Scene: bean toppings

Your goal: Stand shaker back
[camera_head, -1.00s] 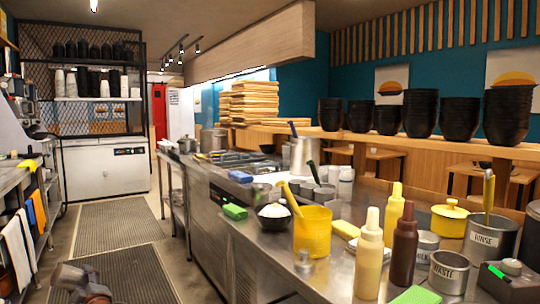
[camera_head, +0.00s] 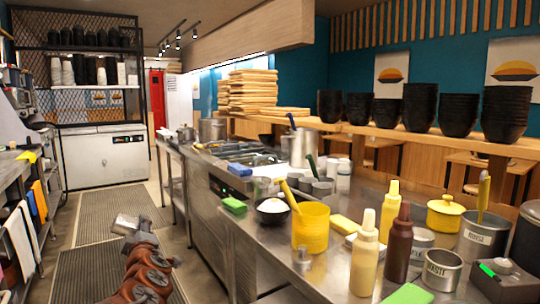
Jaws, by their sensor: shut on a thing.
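My arm rises from the bottom edge at left, over the floor mats, left of the counter. At its tip is my gripper (camera_head: 127,224), small and seen from behind. A pale silver piece there looks like the shaker (camera_head: 124,222), held in the jaws and tilted. The fingers are too small to make out, and my arm partly hides them. The steel counter (camera_head: 345,222) is to the right, apart from my gripper.
On the counter stand a yellow tub (camera_head: 311,228), a small metal container (camera_head: 302,261), a cream bottle (camera_head: 364,257), a brown bottle (camera_head: 398,250) and a waste tin (camera_head: 445,271). The aisle floor (camera_head: 115,215) is clear.

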